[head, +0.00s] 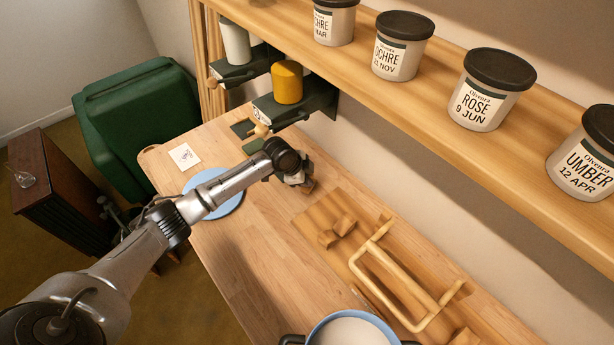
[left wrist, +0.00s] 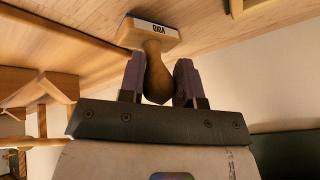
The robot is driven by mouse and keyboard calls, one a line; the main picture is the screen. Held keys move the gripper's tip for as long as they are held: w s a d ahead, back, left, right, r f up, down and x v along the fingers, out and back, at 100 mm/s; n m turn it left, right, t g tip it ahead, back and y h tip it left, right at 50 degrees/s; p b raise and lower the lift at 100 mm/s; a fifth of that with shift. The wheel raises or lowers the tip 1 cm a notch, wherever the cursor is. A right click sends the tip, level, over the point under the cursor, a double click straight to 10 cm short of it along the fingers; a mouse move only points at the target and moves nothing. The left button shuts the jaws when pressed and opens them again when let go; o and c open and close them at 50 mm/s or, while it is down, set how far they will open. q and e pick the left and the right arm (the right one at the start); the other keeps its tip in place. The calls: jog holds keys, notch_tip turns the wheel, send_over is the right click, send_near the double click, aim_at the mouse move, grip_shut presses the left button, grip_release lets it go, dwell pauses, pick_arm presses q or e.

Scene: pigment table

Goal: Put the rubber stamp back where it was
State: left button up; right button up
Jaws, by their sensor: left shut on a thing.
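The rubber stamp (left wrist: 153,66) shows in the left wrist view, with a rounded brown wooden handle and a pale block that bears a small dark-lettered label. My left gripper (left wrist: 158,82) is shut on the handle, one finger on each side. In the head view my left gripper (head: 300,178) is over the back of the table, right of the blue disc. There the stamp is mostly hidden by the gripper; a brown bit of it (head: 309,187) shows. I cannot tell whether the stamp touches the table. My right gripper is in neither view.
A wooden board with small blocks (head: 337,232) and a wooden rail frame (head: 375,262) lies to the right. A white-filled pot (head: 350,332) stands in front. A blue disc (head: 232,203), a card (head: 185,157) and wall brackets (head: 318,98) are left. Labelled tubs (head: 487,92) line the shelf above.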

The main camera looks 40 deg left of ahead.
pick_arm(q)
jog(key=shift+f, duration=0.35)
jog(key=shift+f, duration=0.1)
jog(key=shift+f, duration=0.1)
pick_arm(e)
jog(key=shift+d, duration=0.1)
pick_arm(q)
jog(key=o, duration=0.8)
